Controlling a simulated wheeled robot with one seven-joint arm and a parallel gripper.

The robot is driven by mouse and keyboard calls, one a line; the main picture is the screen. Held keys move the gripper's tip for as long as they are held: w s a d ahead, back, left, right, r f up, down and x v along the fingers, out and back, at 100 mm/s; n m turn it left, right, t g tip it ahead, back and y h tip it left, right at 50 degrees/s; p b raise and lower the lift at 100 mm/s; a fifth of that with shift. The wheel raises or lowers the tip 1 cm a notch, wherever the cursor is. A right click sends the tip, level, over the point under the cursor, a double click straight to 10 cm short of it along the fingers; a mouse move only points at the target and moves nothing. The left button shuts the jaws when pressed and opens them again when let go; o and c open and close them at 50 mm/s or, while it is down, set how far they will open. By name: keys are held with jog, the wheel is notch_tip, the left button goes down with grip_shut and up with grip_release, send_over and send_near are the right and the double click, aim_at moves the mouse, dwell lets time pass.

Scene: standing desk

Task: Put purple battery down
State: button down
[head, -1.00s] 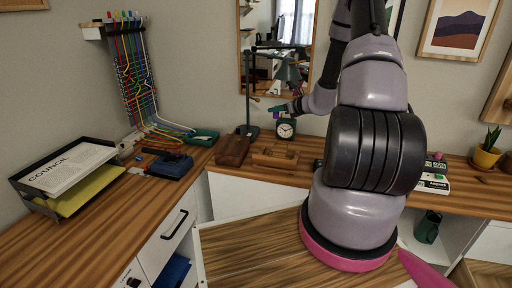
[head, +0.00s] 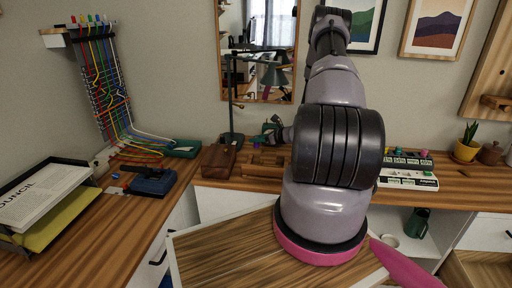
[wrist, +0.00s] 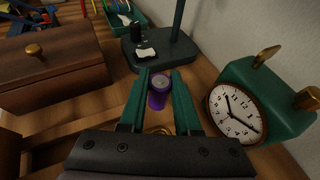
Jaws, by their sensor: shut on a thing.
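The purple battery (wrist: 157,92) is upright between the green fingers of my gripper (wrist: 159,88) in the wrist view. The gripper is shut on it. The battery's lower part is partly hidden, and I cannot tell whether it touches the desk. The green alarm clock (wrist: 237,112) stands just right of the gripper in the wrist view.
A lamp base (wrist: 150,54) stands beyond the battery. A wooden box with a brass knob (wrist: 52,78) is at left. Labelled battery trays (head: 408,178) lie right of my arm. A brass-coloured thing shows below the battery. Bare desk (head: 470,178) lies further right.

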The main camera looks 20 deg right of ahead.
aim_at(257, 147)
jog(key=shift+f, duration=1.75)
jog(key=shift+f, duration=0.15)
jog(key=c, duration=0.6)
grip_release()
